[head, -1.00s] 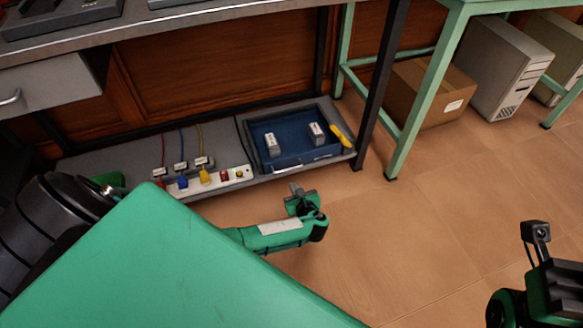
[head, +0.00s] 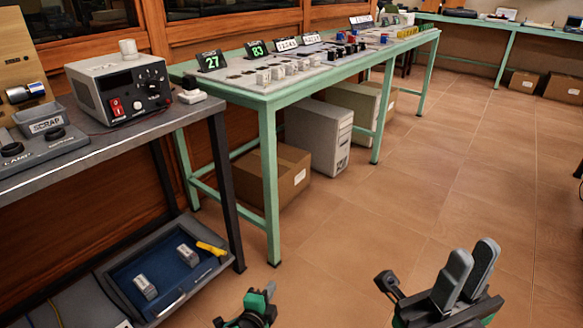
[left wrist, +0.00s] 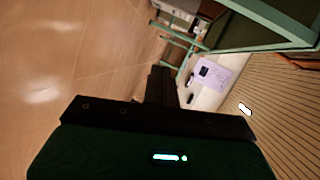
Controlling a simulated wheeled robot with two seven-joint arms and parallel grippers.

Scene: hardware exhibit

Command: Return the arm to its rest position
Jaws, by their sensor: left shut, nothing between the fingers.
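My left gripper (head: 268,292) shows at the bottom of the head view, left of centre. It is low over the floor, to the right of the dark bench leg, with part of it cut off by the frame edge. In the left wrist view its dark fingers (left wrist: 160,86) are together with nothing between them. My right gripper (head: 470,272) stands at the lower right of the head view, its two grey fingers pointing up with a gap between them. It holds nothing.
A green table (head: 270,105) stands behind, a cardboard box (head: 270,175) beneath. The floor (head: 430,190) is clear.

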